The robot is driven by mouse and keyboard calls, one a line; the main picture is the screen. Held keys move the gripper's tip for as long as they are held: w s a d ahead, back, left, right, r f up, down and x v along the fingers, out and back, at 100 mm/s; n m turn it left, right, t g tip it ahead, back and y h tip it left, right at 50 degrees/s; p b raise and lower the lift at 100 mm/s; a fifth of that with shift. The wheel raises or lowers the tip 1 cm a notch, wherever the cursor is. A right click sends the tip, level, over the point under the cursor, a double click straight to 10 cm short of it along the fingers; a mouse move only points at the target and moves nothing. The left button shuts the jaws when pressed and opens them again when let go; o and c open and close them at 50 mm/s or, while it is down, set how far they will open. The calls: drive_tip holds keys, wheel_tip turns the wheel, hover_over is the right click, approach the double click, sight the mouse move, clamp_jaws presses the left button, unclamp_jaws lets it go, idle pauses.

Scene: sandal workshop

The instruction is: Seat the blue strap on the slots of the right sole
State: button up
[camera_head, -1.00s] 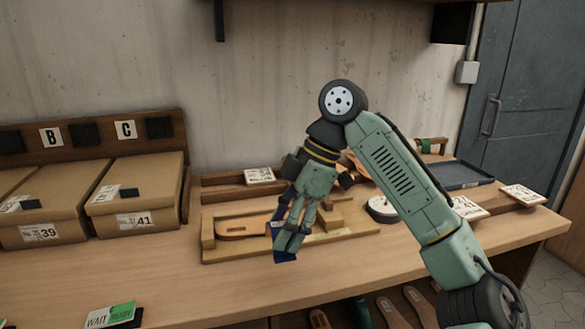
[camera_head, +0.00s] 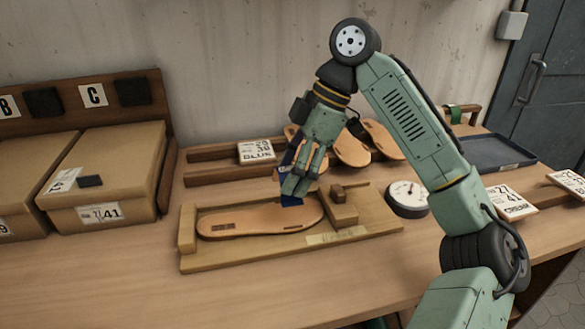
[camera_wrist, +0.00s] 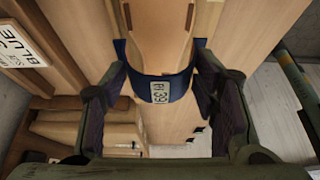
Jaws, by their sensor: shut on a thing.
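The blue strap (camera_head: 291,201) is a curved band with a white label that seems to read 39 in the wrist view (camera_wrist: 181,86). My gripper (camera_head: 294,187) is shut on it, with a finger at each side of the band in the wrist view (camera_wrist: 160,85). The strap appears over the sole's right part and far edge. I cannot tell the gap between them. My fingers hide part of the strap.
More soles (camera_head: 351,149) stand behind the jig by a rack with a BLUE card (camera_head: 256,151). A round gauge (camera_head: 407,198) and a blue tray (camera_head: 492,152) are to the right. Cardboard boxes (camera_head: 108,170) are at left. The bench front is clear.

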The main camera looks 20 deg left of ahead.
drive_tip(key=shift+w+f+b, duration=0.1)
drive_tip(key=shift+f+b, duration=2.65)
drive_tip(key=shift+b, duration=0.3)
drive_tip(key=shift+f, duration=0.25)
drive_tip(key=o, duration=0.9)
drive_tip(key=shift+o, duration=0.2)
